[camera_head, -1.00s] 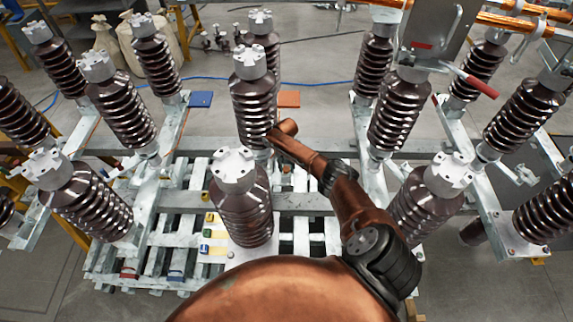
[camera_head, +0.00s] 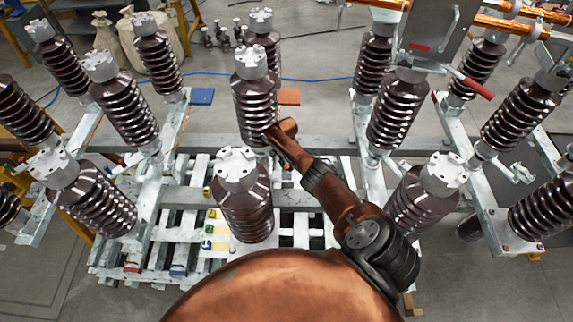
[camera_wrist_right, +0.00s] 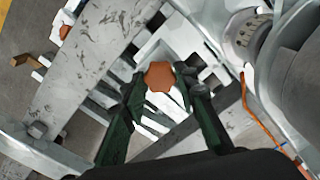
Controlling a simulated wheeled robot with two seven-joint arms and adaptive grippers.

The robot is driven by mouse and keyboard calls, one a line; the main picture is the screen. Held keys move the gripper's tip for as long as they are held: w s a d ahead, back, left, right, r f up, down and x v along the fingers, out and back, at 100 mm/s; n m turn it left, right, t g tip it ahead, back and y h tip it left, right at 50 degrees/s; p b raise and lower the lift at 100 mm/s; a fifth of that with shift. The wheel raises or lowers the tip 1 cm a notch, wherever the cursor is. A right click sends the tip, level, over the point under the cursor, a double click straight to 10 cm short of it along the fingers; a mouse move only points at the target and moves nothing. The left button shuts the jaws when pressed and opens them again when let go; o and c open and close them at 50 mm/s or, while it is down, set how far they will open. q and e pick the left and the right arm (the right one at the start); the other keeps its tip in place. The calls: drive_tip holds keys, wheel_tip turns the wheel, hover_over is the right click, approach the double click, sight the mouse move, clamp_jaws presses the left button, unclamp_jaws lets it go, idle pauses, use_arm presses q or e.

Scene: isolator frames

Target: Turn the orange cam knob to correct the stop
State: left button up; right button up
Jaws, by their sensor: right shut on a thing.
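The orange cam knob (camera_wrist_right: 158,77) is a small lobed knob in the middle of the right wrist view. My right gripper (camera_wrist_right: 160,84) has its two dark green fingers on either side of the knob and is shut on it. In the head view my copper-coloured right arm reaches from the lower right to the central insulator column. The knob and the fingertips cannot be made out there. The stop cannot be told apart in either view. My left gripper is not in view.
Ribbed brown insulators (camera_head: 243,205) with pale metal caps stand close on both sides of my right arm. Galvanised beams (camera_head: 330,147) cross beneath it. A metal box with a red-tipped lever (camera_head: 477,88) is at upper right.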

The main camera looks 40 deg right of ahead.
sight(287, 166)
drive_tip(key=shift+d, duration=0.1)
drive_tip(key=o, duration=1.2)
drive_tip(key=shift+c, duration=0.2)
wheel_tip(287, 166, up, 12)
idle(0.4)
